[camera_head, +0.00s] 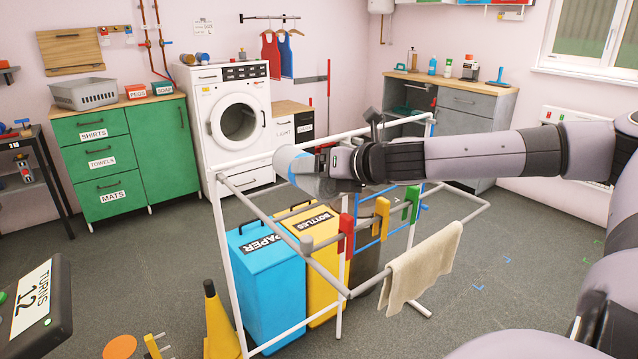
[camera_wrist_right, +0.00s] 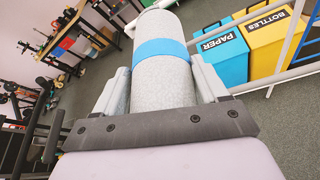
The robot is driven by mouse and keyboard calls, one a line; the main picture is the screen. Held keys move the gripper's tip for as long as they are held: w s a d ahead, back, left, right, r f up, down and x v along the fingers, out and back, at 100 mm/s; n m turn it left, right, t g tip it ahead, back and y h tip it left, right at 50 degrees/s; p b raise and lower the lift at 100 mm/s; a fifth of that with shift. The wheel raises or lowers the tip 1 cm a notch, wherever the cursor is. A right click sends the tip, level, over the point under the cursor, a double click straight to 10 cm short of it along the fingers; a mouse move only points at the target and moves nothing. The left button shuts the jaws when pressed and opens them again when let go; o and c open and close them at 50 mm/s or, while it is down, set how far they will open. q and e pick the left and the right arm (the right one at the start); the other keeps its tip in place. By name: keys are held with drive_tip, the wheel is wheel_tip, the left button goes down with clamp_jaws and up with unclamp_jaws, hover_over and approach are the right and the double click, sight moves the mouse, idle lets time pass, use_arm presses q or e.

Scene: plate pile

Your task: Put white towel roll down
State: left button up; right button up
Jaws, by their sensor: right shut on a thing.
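The white towel roll (camera_wrist_right: 161,85), speckled light grey with a blue band, lies lengthwise between the two fingers of my right gripper (camera_wrist_right: 162,95) in the right wrist view. The gripper is shut on it. In the head view, the right arm reaches in from the right, and my right gripper (camera_head: 325,168) holds the roll (camera_head: 290,162) in the air near the drying rack's upper left corner. Most of the roll is hidden there behind the wrist, and I cannot tell whether it touches the rack. My left gripper is not in view.
The drying rack (camera_head: 228,262) carries a beige towel (camera_head: 424,270) and coloured clips. Blue PAPER (camera_head: 266,285) and yellow BOTTLES (camera_head: 325,257) bins stand within its frame. A green cabinet (camera_head: 165,150) and a washing machine (camera_head: 207,85) stand behind.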

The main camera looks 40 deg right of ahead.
wheel_tip(320, 180, down, 2)
drive_tip(key=shift+f, duration=0.2)
drive_tip(key=o, duration=1.2)
drive_tip(key=shift+c, duration=0.2)
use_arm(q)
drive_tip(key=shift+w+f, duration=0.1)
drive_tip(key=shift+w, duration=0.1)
use_arm(e)
drive_tip(key=shift+r, duration=0.1)
